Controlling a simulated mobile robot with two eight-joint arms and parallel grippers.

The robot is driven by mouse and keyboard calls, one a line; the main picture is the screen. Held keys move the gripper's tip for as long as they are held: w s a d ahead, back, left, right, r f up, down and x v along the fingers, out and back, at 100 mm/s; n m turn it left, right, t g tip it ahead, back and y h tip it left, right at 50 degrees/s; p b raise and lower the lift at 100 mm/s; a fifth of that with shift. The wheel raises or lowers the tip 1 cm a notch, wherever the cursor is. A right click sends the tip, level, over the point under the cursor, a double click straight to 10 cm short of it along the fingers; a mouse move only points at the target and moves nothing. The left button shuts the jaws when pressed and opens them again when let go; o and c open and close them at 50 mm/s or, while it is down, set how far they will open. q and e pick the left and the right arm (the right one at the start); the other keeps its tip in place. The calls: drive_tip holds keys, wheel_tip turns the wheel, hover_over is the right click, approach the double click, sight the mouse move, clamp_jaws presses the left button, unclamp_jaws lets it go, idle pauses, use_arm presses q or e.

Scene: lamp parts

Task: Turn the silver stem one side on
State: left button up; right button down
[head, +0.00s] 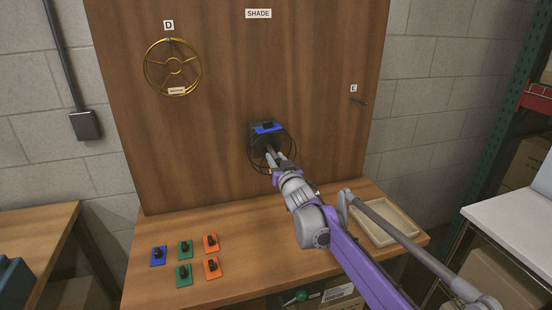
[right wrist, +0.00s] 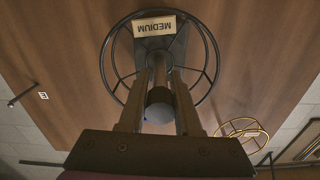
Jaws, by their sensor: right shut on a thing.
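My right gripper (head: 270,152) reaches to the wooden board, at a dark block with a blue plate (head: 268,128). In the right wrist view its two fingers (right wrist: 159,78) are closed on a dark grey stem with a rounded end (right wrist: 158,97). A black wire ring frame (right wrist: 210,60), with an upside-down MEDIUM label, surrounds the fingertips; it also shows in the head view (head: 295,145). No clearly silver stem can be told apart; the grey stem looks dark here. The contact is partly hidden by the fingers. My left gripper is not in view.
A gold wire ring (head: 173,67) hangs under sign D, left on the board. An empty peg (head: 361,101) sits under sign E. On the bench, several blue, green and orange plates (head: 184,249) with black knobs stand left; a cream tray (head: 385,222) lies right, behind my arm.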

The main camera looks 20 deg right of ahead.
drive_tip(key=n+p, duration=0.2)
drive_tip(key=n, duration=0.3)
drive_tip(key=shift+r, duration=0.1)
drive_tip(key=n+p, duration=0.2)
drive_tip(key=n, duration=0.3)
drive_tip(key=shift+n, duration=0.3)
idle(0.3)
drive_tip(key=c, duration=0.6)
unclamp_jaws()
drive_tip(key=s+b, duration=0.1)
drive_tip(key=s, duration=1)
drive_tip(key=shift+d, duration=0.25)
